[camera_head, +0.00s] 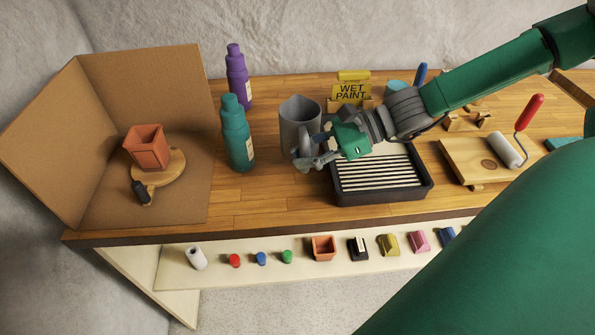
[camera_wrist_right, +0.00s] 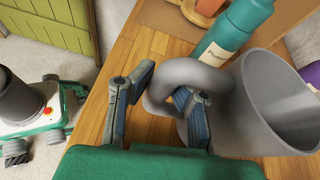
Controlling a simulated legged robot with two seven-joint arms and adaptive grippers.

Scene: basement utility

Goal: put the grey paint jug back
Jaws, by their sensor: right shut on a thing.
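The grey paint jug (camera_head: 298,118) is upright at the middle of the workbench, between the teal bottle and the black slatted tray. It also shows large at the right of the right wrist view (camera_wrist_right: 268,110), with its open mouth and looped handle. My right gripper (camera_head: 312,158) is shut on the jug's handle, one finger passing through the loop (camera_wrist_right: 165,95). I cannot tell whether the jug's base touches the bench. My left gripper is not in view.
A teal bottle (camera_head: 238,138) and a purple bottle (camera_head: 237,78) stand left of the jug. The black slatted tray (camera_head: 382,197) is to its right, with a yellow wet paint sign (camera_head: 352,90) behind. A cardboard booth (camera_head: 150,75) fills the left. Bare bench (camera_head: 270,200) lies in front.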

